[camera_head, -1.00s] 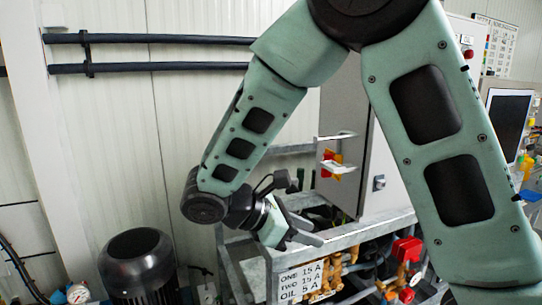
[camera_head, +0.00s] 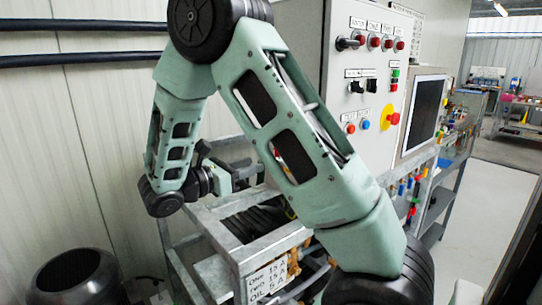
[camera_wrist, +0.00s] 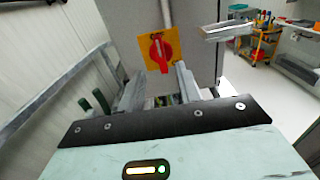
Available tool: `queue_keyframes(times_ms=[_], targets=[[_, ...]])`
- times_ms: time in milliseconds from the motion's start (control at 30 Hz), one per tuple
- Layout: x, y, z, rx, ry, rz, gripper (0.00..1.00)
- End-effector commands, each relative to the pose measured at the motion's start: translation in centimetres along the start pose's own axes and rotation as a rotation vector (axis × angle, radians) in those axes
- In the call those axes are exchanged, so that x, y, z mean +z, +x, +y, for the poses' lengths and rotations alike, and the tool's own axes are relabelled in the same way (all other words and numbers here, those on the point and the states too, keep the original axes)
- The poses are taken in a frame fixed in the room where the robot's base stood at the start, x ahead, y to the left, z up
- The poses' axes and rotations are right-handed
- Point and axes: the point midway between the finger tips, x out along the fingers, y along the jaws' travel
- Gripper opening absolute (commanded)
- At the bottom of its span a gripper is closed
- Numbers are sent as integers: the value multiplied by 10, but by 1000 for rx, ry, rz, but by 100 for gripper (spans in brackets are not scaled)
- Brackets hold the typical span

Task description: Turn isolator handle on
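The isolator handle (camera_wrist: 157,53) is a red knob on a square yellow plate (camera_wrist: 146,44). It is mounted on the grey cabinet face in the wrist view, with its grip looking roughly vertical. My gripper (camera_wrist: 158,80) is open and empty, with one grey finger to the left and one to the right, below the handle in the picture. The handle lies ahead, apart from the fingers as far as I can tell. In the head view my gripper (camera_head: 236,176) is partly visible beside my arm, and the handle is hidden behind my arm.
The grey control cabinet (camera_head: 308,30) carries switches and a red emergency button (camera_head: 393,119). A metal frame (camera_head: 222,240) stands below my gripper. A grey bracket (camera_wrist: 228,31) juts out right of the handle. A dark motor (camera_head: 75,278) stands at lower left.

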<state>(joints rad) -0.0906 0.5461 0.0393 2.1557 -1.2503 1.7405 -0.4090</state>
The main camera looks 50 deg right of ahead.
Motion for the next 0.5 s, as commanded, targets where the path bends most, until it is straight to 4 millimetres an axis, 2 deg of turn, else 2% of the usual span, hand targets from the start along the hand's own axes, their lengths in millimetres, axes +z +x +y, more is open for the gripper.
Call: queue_keyframes(times_ms=[33,200,333,500], targets=[[2,12,-1,-4,-1,-1,35],[2,44,-1,-4,-1,0,35],[1,62,0,-3,-1,1,35],[0,75,0,-1,-1,0,35]])
